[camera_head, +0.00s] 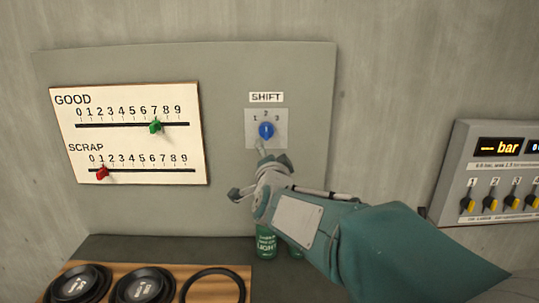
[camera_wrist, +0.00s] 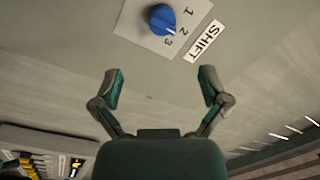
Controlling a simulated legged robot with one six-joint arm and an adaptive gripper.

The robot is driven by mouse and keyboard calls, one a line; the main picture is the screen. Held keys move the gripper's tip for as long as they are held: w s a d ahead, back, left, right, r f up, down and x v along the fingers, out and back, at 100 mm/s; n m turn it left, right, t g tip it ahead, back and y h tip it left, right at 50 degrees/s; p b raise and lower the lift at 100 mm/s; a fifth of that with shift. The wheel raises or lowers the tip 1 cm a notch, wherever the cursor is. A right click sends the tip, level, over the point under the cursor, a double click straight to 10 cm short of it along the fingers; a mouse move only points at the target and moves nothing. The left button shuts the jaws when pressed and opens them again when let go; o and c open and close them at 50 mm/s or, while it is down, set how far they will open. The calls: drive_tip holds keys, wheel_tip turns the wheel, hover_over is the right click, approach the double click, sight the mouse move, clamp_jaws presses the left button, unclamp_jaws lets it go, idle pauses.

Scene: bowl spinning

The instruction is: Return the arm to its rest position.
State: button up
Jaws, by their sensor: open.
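My gripper (camera_head: 247,171) is open and empty in the head view, in front of the wall panel, below and left of the blue SHIFT knob (camera_head: 266,130). My arm reaches in from the lower right. In the wrist view, my gripper (camera_wrist: 161,78) has its two fingers spread wide with nothing between them. The blue knob (camera_wrist: 162,18) shows beyond the fingertips, at the top, on its pale plate marked 1, 2 and 3. The fingers look apart from the knob. I cannot tell the knob's exact setting.
A white GOOD and SCRAP board (camera_head: 130,138) has a green slider (camera_head: 155,127) near 7 and a red slider (camera_head: 102,173) near 1. Black round parts (camera_head: 143,285) lie on a wooden board below. A green container (camera_head: 266,246) stands under my arm. A switch box (camera_head: 490,172) is at right.

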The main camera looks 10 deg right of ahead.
drive_tip(key=s+f+n+g+y, duration=0.1)
drive_tip(key=s+f+n+g, duration=0.3)
drive_tip(key=s, duration=0.6)
drive_tip(key=s+d+f+n+g, duration=0.1)
drive_tip(key=s+f+n+g, duration=0.3)
drive_tip(key=s, duration=0.7)
drive_tip(key=s+d+f+n+g+y, duration=0.1)
drive_tip(key=s+f+n+g, duration=0.3)
drive_tip(key=s+f, duration=0.3)
drive_tip(key=s, duration=0.4)
drive_tip(key=shift+s+f+n+g+y, duration=0.2)
drive_tip(key=shift+n+g+y, duration=0.1)
drive_tip(key=shift+n+g, duration=0.1)
